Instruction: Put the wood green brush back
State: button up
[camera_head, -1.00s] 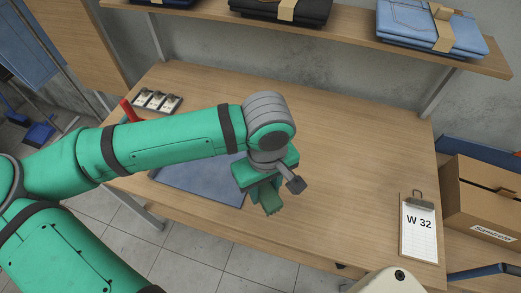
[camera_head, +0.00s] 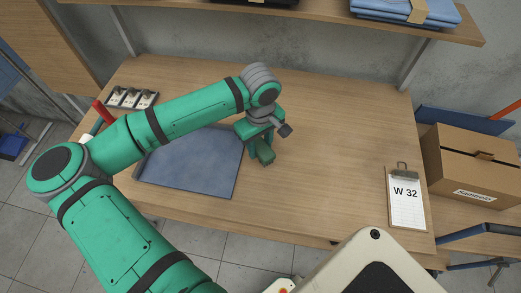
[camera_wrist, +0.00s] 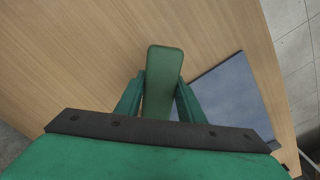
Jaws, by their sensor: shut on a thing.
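My gripper (camera_wrist: 158,100) is shut on a green brush (camera_wrist: 163,78), which sticks out between its two fingers in the wrist view. In the head view my gripper (camera_head: 261,140) is over the middle of the wooden table (camera_head: 330,145), with part of the brush (camera_head: 266,157) showing below it. The bristles cannot be made out. I cannot tell whether the brush touches the table. A blue-grey flat pan (camera_head: 195,165) with a raised edge lies just left of the gripper; it also shows at the right of the wrist view (camera_wrist: 232,95).
A clipboard marked W 32 (camera_head: 406,205) lies at the table's right. A cardboard box (camera_head: 468,165) stands beyond that edge. A small rack (camera_head: 131,97) and a red handle (camera_head: 104,112) are at the left. A shelf (camera_head: 300,22) with folded clothes (camera_head: 405,10) hangs behind. The table's back and right centre are clear.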

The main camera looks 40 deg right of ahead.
aim_at(261, 142)
jog(key=shift+w+d+f, duration=0.2)
jog(key=shift+d+f, duration=0.05)
jog(key=shift+f, duration=0.15)
jog(key=shift+w+d+f, duration=0.1)
jog(key=shift+f, duration=0.8)
jog(key=shift+w+d+f, duration=0.1)
jog(key=shift+f, duration=0.75)
jog(key=shift+f, duration=0.15)
jog(key=o, duration=1.1)
notch_tip(261, 142, up, 12)
jog(key=shift+r, duration=0.2)
jog(key=shift+s, duration=0.1)
